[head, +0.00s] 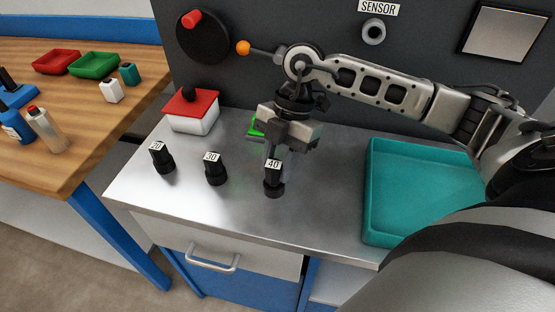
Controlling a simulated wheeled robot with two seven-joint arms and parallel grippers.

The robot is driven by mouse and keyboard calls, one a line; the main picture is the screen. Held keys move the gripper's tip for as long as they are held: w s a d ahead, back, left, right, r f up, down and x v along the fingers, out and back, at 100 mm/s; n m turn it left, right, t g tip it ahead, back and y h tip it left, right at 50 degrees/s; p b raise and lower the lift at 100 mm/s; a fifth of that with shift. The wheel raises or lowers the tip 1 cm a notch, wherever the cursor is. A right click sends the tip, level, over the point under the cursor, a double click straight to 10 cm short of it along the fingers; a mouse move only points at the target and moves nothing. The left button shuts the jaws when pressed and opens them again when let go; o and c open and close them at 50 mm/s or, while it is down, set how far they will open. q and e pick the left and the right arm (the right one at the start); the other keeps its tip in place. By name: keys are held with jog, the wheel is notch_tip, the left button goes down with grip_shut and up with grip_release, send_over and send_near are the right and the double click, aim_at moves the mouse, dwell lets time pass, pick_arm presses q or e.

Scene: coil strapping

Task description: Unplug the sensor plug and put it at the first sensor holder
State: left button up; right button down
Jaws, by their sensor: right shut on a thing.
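My right gripper (274,156) points straight down over the metal worktop. It is shut on the upright black piece labelled 40 (274,187), which stands on the worktop. Its fingers meet the top of this piece, with the label facing me. Similar black pieces labelled 30 (216,174) and 20 (162,162) stand to its left. A round grey socket (374,32) sits under the SENSOR sign (378,8) on the dark panel. I cannot make out a separate sensor plug or tell which piece is the first sensor holder. My left gripper is not in view.
A teal tray (375,205) is at right on the worktop (320,215). A red-topped white box (192,112) stands at back left. A green item (257,125) is partly hidden behind my gripper. An orange-knobbed lever (243,47) projects from the panel. A wooden table stands left.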

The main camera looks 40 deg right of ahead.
jog(key=shift+f+b, duration=0.3)
jog(key=shift+f, duration=0.3)
jog(key=c, duration=1)
grip_release()
jog(key=v, duration=1.6)
